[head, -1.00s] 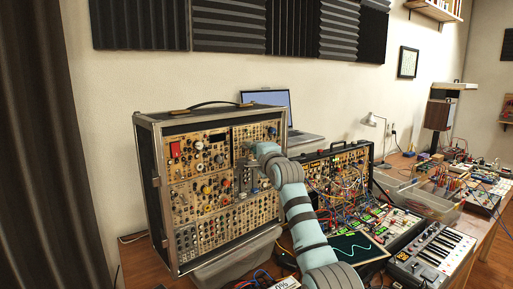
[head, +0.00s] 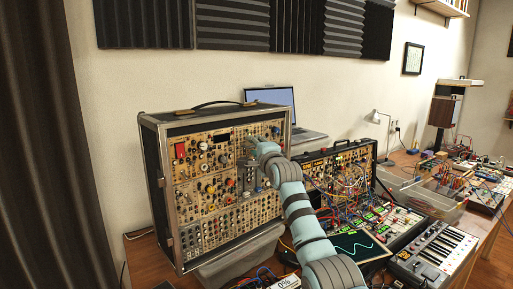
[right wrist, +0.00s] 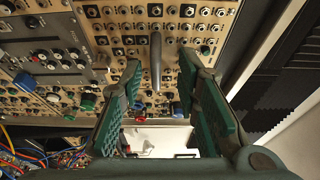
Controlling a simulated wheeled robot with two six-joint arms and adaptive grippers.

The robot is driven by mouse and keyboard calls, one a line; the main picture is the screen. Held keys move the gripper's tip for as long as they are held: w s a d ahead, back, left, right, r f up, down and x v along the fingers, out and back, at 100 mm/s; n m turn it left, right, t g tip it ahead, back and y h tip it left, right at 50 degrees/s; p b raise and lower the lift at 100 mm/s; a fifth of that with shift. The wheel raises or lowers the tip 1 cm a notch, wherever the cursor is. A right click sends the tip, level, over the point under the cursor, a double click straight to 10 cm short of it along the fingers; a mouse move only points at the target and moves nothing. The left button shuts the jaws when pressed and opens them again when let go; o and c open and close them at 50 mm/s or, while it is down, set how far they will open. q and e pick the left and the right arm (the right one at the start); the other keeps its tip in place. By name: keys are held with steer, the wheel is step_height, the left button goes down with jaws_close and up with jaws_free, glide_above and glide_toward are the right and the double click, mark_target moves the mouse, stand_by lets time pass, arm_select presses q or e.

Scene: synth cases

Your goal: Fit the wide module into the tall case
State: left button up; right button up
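The tall case (head: 158,196) stands upright on the table, its front filled with rows of tan modules. A small dark rectangle (head: 222,137) shows in its top row; I cannot tell if it is an empty slot. A grey panel with knobs (head: 245,181) sits mid-front, beside my right gripper (head: 258,152). In the right wrist view a grey panel (right wrist: 60,48) shows at left. There my right gripper (right wrist: 157,78) has its green-padded fingers apart, with a slim grey bar (right wrist: 156,62) between them, touching neither visibly. I cannot tell which piece is the wide module. My left gripper is out of view.
A second, cable-filled case (head: 340,165) stands right of the tall case, with a laptop (head: 272,98) behind. A clear bin (head: 235,258) lies below the tall case. A keyboard synth (head: 437,250) and patch gear crowd the right. Little table is free.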

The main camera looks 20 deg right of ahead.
steer(key=s+a, duration=0.1)
steer(key=s, duration=1.1)
steer(key=shift+a, duration=0.2)
steer(key=shift+d+f, duration=0.1)
